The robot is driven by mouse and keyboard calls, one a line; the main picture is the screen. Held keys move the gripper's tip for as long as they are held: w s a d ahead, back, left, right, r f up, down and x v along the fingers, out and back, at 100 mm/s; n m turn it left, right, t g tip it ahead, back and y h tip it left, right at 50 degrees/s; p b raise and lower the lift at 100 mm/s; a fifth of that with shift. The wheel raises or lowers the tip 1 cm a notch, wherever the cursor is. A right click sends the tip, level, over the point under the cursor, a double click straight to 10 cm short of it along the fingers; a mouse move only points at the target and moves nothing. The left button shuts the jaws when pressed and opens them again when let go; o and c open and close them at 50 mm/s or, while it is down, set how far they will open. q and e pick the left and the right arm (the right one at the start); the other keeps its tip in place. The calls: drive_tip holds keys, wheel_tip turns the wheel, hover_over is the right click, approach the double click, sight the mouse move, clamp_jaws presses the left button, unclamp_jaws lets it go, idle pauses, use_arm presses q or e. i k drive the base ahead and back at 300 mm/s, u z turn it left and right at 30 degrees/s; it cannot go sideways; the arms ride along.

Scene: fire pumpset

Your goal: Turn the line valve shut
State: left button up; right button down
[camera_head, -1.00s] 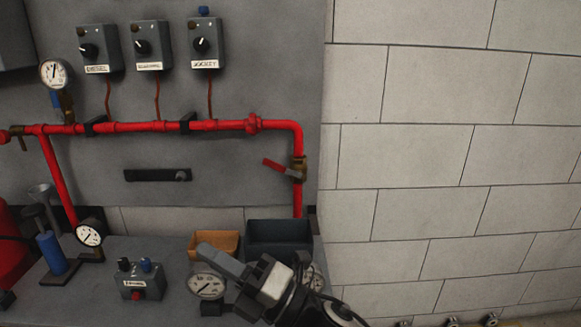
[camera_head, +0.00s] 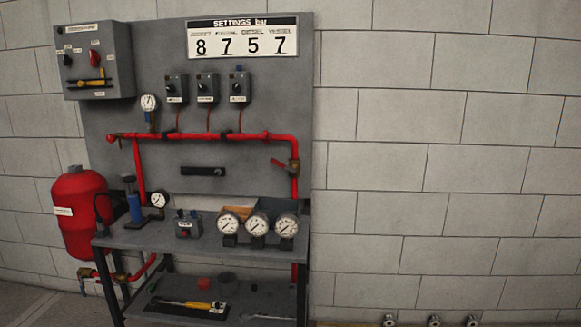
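A valve with a red lever (camera_head: 279,164) and a brass body (camera_head: 295,167) sits on the vertical right-hand run of the red pipe (camera_head: 200,136). The lever points left and slightly up from the body, across the line of the vertical pipe. Nothing touches it. No label on this valve can be read. Neither of my grippers is in view.
A grey bench (camera_head: 150,239) stands below the panel with three gauges (camera_head: 257,224), a small control box (camera_head: 187,226) and a blue hand pump (camera_head: 134,206). A red tank (camera_head: 80,212) stands left. Tools lie on the lower shelf (camera_head: 240,303). The wall at right is bare.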

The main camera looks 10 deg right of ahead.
sight(272, 161)
drive_tip(key=u, duration=0.65)
drive_tip(key=i, duration=1.65)
drive_tip(key=z, duration=0.55)
